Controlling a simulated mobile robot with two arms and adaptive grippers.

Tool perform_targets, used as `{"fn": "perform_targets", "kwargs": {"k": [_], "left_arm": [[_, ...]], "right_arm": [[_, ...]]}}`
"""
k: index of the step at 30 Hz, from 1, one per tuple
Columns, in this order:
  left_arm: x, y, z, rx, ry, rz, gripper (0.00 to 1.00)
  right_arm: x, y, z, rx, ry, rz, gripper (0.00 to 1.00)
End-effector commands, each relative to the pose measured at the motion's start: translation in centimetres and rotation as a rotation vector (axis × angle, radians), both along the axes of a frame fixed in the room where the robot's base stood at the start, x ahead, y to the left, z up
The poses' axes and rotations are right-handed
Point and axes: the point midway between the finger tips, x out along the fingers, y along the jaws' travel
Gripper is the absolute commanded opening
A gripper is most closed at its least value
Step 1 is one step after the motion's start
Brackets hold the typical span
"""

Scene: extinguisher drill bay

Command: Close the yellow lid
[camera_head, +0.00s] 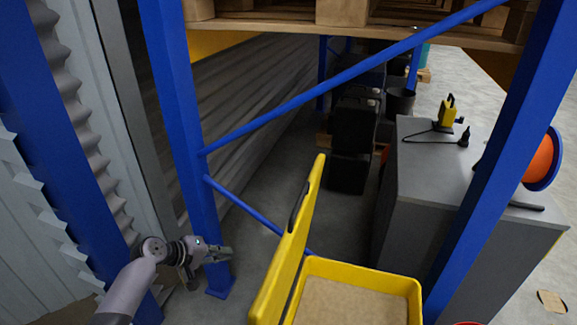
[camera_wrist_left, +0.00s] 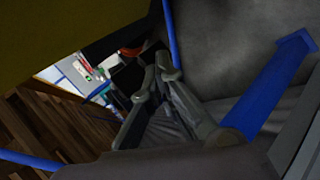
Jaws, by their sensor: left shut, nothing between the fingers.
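The yellow lid (camera_head: 285,262) stands open, nearly upright and leaning slightly, along the left side of a yellow box (camera_head: 365,272). A dark handle shows on the lid's face. The box is open and has a flat tan surface inside; its lower part is cut off by the frame. My left gripper (camera_head: 229,254) is shut and empty, left of the lid and apart from it in the head view. In the left wrist view its fingers (camera_wrist_left: 153,84) show in the middle, and the lid (camera_wrist_left: 60,30) appears as a dark yellow surface at upper left. My right gripper is not in view.
Blue rack posts (camera_head: 183,130) and diagonal braces stand close around the lid and my left arm. A grey cabinet (camera_head: 400,215) with a yellow device (camera_head: 447,112) on top stands right of the box. Wooden pallets (camera_head: 345,14) are overhead. Grey floor lies open behind the lid.

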Motion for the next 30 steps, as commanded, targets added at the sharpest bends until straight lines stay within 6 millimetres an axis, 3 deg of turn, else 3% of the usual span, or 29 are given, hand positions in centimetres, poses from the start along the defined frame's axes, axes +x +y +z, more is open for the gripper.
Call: {"fn": "perform_targets", "kwargs": {"k": [1, 3, 6, 10, 12, 16, 20, 30], "left_arm": [[1.6, -0.9, 6.4, -0.069, -0.044, -0.04, 0.0], [2.1, -2.5, 13.8, -0.165, -0.079, -0.109, 0.0], [1.3, -4.2, 22.4, -0.262, -0.116, -0.217, 0.0], [-0.7, -5.5, 29.5, -0.331, -0.139, -0.331, 0.0], [-1.6, -6.0, 31.5, -0.35, -0.147, -0.369, 0.0], [-2.0, -6.8, 32.8, -0.364, -0.148, -0.397, 0.0], [-1.5, -8.5, 32.4, -0.366, -0.147, -0.397, 0.0], [0.7, -15.1, 30.6, -0.365, -0.147, -0.395, 0.0]], "right_arm": [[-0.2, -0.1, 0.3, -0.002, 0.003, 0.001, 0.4], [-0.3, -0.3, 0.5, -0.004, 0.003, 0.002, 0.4], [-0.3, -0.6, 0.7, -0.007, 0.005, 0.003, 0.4], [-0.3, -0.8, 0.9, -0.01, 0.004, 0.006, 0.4], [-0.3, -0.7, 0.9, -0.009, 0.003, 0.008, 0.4], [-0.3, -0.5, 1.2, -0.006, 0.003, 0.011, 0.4], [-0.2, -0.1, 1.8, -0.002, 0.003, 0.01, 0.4], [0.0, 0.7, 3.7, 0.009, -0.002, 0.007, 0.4]]}}
